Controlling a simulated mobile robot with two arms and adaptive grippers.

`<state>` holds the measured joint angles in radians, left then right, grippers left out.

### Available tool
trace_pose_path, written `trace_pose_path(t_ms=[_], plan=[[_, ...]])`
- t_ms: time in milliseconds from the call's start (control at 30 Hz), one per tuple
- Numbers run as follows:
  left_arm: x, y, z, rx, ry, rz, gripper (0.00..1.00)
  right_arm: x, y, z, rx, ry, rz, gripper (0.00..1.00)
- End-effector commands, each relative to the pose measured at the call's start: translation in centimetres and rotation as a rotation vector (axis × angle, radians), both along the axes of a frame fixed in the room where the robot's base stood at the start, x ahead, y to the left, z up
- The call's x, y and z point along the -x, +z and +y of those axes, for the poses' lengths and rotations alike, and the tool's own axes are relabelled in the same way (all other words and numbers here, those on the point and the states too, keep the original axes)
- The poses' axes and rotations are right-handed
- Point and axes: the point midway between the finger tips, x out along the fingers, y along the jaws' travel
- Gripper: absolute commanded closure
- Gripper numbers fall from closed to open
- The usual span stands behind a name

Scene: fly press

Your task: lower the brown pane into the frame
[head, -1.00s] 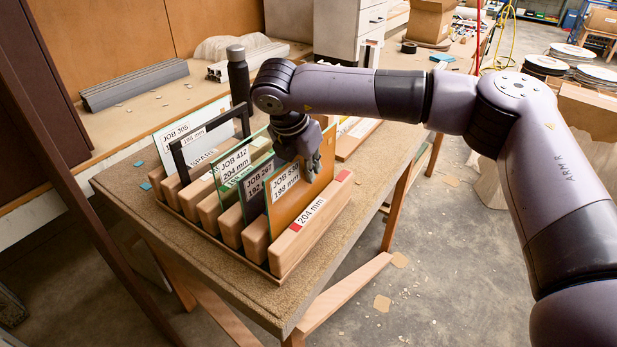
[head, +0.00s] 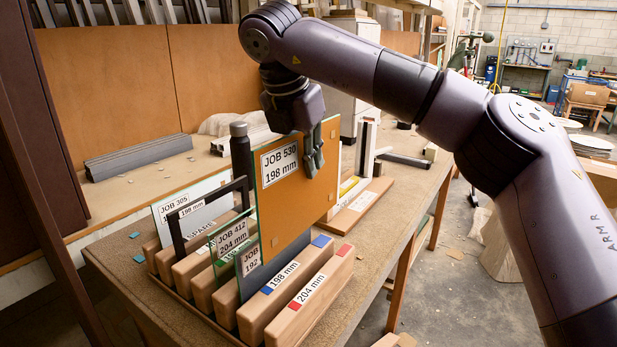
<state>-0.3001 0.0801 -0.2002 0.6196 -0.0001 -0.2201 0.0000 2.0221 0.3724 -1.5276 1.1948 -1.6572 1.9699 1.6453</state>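The brown pane (head: 295,200), labelled JOB 530, 198 mm, stands upright above the wooden rack (head: 262,322). My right gripper (head: 314,148) is shut on its upper right part; one finger shows on the front face, and the far side is hidden. The pane's lower edge appears raised clear of the slots, in front of a grey pane (head: 285,258) that remains in the rack. I cannot tell for sure which thing is the frame; a low wooden piece with a label (head: 362,200) and a white upright (head: 366,147) stand to the right. My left gripper is not in view.
The rack also holds a JOB 412 pane (head: 230,238), a JOB 305 pane (head: 175,207) and a dark handle-like bracket (head: 176,232). A dark bottle-shaped post (head: 240,150) stands behind the brown pane. Bare table (head: 385,250) lies to the right of the rack.

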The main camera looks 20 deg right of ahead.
Motion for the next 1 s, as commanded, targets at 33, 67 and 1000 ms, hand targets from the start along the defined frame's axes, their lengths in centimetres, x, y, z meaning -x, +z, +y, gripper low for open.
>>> trace_pose_path(t_ms=[33,67,1000], plan=[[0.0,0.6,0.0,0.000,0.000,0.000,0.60,0.0,1.0,0.0,-0.002,0.001,-0.004,1.00],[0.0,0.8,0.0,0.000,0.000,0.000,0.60,0.0,1.4,0.1,-0.001,0.001,-0.004,1.00],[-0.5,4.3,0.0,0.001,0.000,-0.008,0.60,0.0,6.1,-0.6,0.000,-0.011,-0.004,1.00]])
